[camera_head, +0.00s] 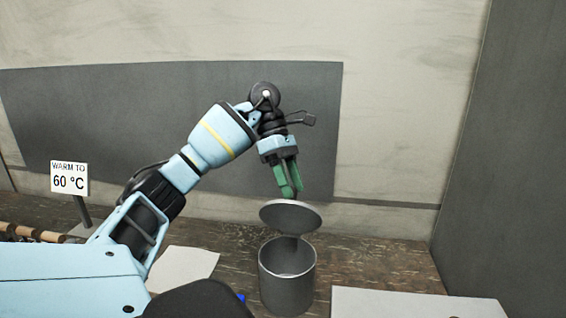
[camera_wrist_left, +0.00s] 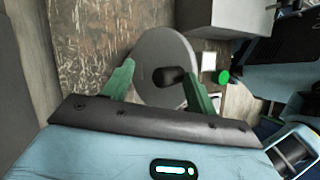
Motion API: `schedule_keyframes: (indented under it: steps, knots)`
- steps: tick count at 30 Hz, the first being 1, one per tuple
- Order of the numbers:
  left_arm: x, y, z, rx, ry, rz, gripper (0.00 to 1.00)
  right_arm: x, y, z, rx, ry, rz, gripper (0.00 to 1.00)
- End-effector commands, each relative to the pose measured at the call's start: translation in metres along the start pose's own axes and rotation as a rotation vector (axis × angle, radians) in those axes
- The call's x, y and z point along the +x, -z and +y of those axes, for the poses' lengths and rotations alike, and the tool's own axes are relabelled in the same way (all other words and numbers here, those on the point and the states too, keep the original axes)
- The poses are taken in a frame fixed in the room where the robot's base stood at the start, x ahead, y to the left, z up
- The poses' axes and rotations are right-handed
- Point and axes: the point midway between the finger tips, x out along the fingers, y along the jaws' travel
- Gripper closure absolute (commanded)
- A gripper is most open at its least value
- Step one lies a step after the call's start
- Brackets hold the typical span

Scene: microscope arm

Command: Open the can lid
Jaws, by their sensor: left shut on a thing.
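The round grey can lid (camera_head: 290,216) hangs above the grey metal can (camera_head: 287,285), slightly tilted, with a gap between lid and rim. The can stands open-topped on the bench, and its inside partly shows. My left gripper (camera_head: 289,190), with green fingers, is directly above the lid and shut on its knob. In the left wrist view the lid (camera_wrist_left: 152,54) fills the middle, with its dark knob (camera_wrist_left: 168,76) between the fingertips of my left gripper (camera_wrist_left: 160,80). My right gripper is not in view.
A sign (camera_head: 69,179) reading "WARM TO 60 °C" stands at the left. A pale sheet (camera_head: 184,267) lies left of the can, and a white flat surface (camera_head: 410,303) lies right of it. The brown bench (camera_head: 370,262) behind is clear; a dark grey panel (camera_head: 500,150) stands at right.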

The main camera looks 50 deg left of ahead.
Motion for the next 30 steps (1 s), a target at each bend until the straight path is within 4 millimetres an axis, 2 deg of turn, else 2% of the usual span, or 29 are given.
schedule_keyframes:
  steps: [1, 21, 30]
  knots:
    - [0.004, 0.006, 0.006, -0.017, 0.001, 0.016, 0.55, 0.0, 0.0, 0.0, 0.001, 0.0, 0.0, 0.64]
    - [-0.035, 0.01, 0.023, -0.011, -0.006, 0.01, 0.55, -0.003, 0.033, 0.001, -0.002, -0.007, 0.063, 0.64]
    - [-0.048, 0.011, 0.034, -0.006, 0.0, 0.008, 0.55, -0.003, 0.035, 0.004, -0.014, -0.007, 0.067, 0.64]
